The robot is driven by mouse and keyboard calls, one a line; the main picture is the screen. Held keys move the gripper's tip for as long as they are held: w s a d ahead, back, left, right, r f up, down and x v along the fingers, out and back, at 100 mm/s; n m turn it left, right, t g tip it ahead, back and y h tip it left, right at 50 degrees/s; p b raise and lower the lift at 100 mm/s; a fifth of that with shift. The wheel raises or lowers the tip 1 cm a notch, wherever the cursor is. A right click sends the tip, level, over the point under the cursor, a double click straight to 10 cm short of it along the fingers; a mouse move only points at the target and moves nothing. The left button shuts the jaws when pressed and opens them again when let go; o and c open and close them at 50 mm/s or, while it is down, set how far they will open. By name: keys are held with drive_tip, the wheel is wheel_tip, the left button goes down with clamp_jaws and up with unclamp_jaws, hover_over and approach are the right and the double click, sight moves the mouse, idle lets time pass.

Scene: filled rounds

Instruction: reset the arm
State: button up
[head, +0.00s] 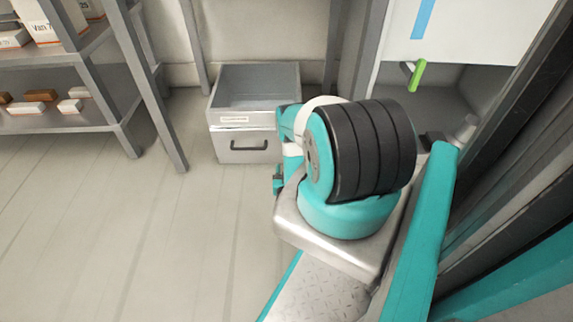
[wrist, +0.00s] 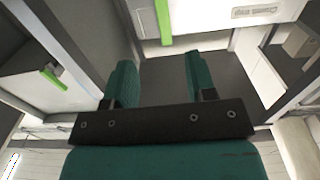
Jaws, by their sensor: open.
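My arm (head: 345,215) shows in the head view, teal with a black ribbed joint, folded close above my metal base. My gripper (wrist: 160,78) shows in the wrist view with its two dark teal fingers spread apart. Nothing is between the fingers, and a dark grey surface shows behind the gap. In the head view the folded arm hides most of the gripper, and I cannot make out its fingers there.
A grey open-topped bin (head: 238,150) with a drawer handle stands on the floor behind the arm. A metal shelf (head: 75,125) with small boxes is at the left. A white panel with a green handle (head: 417,74) is at the right. The floor (head: 130,235) at front left is clear.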

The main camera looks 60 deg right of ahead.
drive_tip(key=shift+s+a, duration=0.2)
drive_tip(key=shift+a, duration=0.05)
idle(0.5)
